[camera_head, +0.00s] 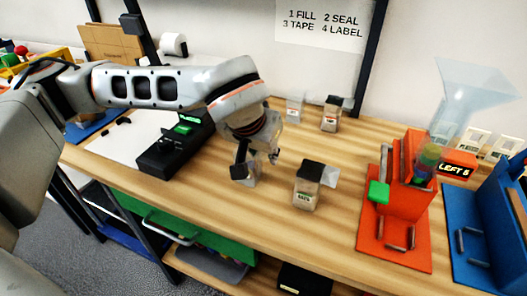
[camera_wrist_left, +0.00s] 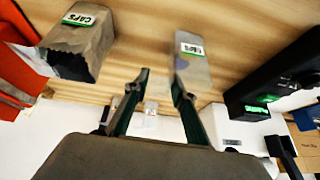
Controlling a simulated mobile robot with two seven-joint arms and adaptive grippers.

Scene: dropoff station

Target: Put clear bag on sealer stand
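The clear bag (camera_wrist_left: 192,62), greyish with a green-edged CAPS label, shows in the left wrist view just past my left gripper (camera_wrist_left: 160,82). The gripper's fingers are apart, with the bag near the right one; I see no closed grip. In the head view the gripper (camera_head: 255,164) points down over the table and partly hides the pale bag (camera_head: 250,178). The black sealer (camera_head: 176,150), with a green-lit display, stands to the left of the gripper; it also shows in the left wrist view (camera_wrist_left: 270,85). My right gripper is not in view.
A brown paper CAPS bag (camera_head: 305,194) stands right of the gripper. Two small bags (camera_head: 331,114) (camera_head: 295,107) stand at the back. The table's front middle is clear.

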